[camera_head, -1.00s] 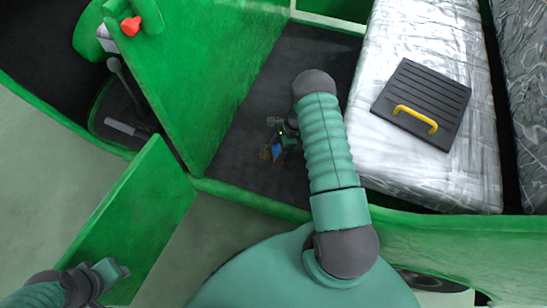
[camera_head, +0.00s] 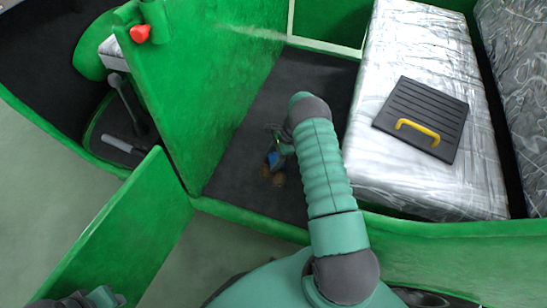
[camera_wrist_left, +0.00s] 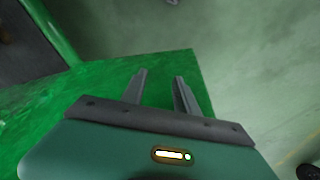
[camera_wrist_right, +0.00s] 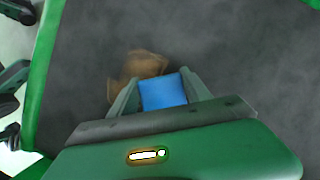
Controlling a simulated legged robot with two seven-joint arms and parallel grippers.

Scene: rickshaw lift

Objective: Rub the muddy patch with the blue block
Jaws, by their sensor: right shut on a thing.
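The blue block (camera_wrist_right: 163,92) is between the fingers of my right gripper (camera_wrist_right: 161,88), which is shut on it. In the head view the blue block (camera_head: 273,158) shows small beside my right gripper (camera_head: 277,150), low over the dark floor. The brown muddy patch (camera_wrist_right: 138,68) lies on that floor just beyond and to the left of the block in the right wrist view; the block hides part of it. In the head view the muddy patch (camera_head: 275,177) shows just below the block. I cannot tell whether they touch. My left gripper (camera_wrist_left: 160,80) is open and empty by a green panel.
The dark rickshaw floor (camera_head: 309,85) has green walls around it. A green door panel (camera_head: 125,235) stands open at lower left. A silver bench (camera_head: 405,30) at right bears a black ribbed board (camera_head: 425,108) with a yellow handle. A red knob (camera_head: 140,33) is at upper left.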

